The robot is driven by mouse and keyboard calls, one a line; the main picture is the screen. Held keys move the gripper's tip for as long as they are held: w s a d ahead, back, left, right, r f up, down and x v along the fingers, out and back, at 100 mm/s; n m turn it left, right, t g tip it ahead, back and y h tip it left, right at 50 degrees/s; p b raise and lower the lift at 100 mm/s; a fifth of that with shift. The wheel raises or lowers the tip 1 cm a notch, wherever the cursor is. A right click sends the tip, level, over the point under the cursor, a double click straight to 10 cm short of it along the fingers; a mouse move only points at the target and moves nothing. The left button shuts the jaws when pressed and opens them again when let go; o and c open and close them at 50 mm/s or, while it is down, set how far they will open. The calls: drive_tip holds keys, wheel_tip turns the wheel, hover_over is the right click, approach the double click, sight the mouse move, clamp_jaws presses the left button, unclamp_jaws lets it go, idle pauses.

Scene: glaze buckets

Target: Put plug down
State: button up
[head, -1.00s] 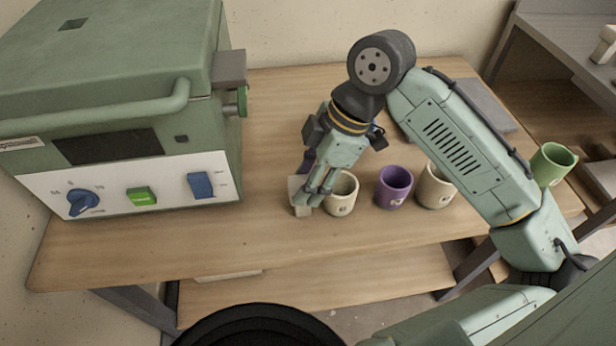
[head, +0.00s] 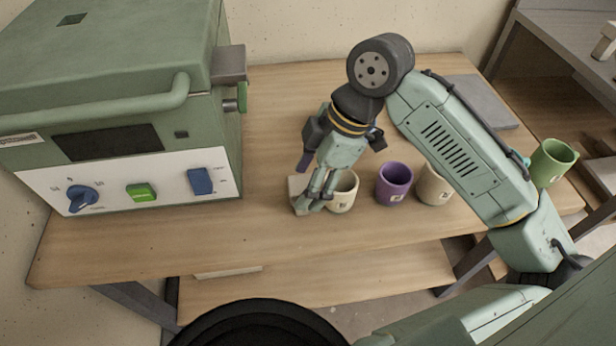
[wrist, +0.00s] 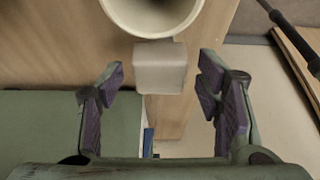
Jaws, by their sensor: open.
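The plug (head: 297,194) is a small off-white block on the wooden table, just left of a cream mug (head: 343,191). In the wrist view the plug (wrist: 160,70) lies between my fingertips, with a gap on each side. My gripper (head: 310,183) is open around the plug; its purple-padded fingers (wrist: 163,78) are spread wide and hold nothing. The near finger hides part of the plug and of the cream mug in the head view.
A purple mug (head: 393,184) and another cream mug (head: 433,186) stand to the right, close to my arm. A green mug (head: 551,163) is farther right. A green kiln-like box (head: 120,100) fills the left. The table front (head: 240,235) is clear.

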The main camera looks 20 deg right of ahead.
drive_tip(key=shift+r, duration=0.3)
drive_tip(key=b+v, duration=0.1)
drive_tip(key=v, duration=1.1)
drive_tip(key=shift+f, duration=0.1)
idle(0.8)
